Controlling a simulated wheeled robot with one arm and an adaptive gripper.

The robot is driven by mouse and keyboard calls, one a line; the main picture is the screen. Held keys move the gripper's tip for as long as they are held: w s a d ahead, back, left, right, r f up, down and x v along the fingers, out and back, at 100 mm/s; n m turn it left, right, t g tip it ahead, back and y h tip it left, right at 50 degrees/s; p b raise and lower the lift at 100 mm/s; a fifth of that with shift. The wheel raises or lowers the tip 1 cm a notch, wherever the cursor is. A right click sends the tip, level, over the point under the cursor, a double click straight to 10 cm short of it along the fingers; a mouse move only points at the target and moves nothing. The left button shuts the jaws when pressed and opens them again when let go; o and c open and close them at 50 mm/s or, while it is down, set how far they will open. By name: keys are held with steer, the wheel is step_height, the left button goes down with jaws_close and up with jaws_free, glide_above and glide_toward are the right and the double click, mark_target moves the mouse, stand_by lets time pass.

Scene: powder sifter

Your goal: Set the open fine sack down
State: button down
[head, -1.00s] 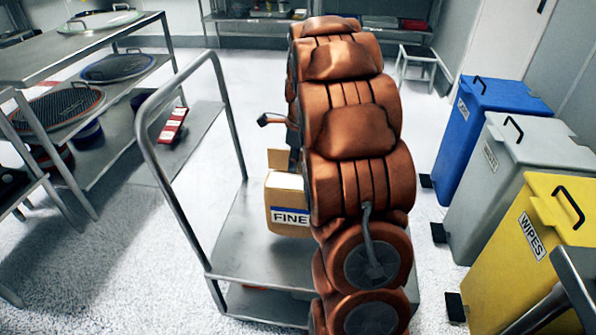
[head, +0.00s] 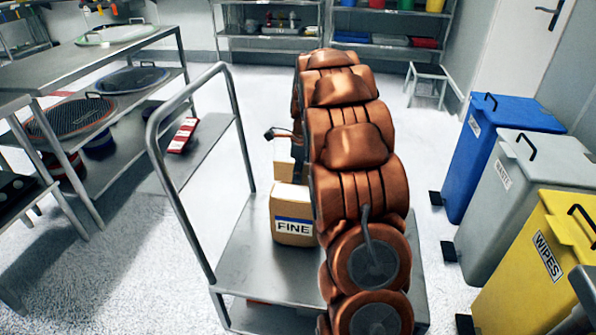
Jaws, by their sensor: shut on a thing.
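The fine sack (head: 292,206), tan with a blue-striped FINE label, is upright at the deck of the steel trolley (head: 250,262). Whether its base touches the deck is not clear. A smaller tan piece (head: 284,172) shows just above and behind it; I cannot tell whether it is the sack's open top or another thing. My gripper (head: 297,150) shows only as a dark part beside and above the tan piece, mostly covered by my brown arm. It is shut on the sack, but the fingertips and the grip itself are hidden.
The trolley's tall handle (head: 165,170) rises at its left. Racks with sieves (head: 133,78) stand further left. Blue (head: 505,150), grey (head: 540,200) and yellow (head: 545,265) bins line the right. The deck left of the sack is clear.

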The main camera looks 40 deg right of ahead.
steer(key=shift+f, duration=0.2)
steer(key=c, duration=1.3)
jaws_free()
steer(key=shift+f, duration=0.1)
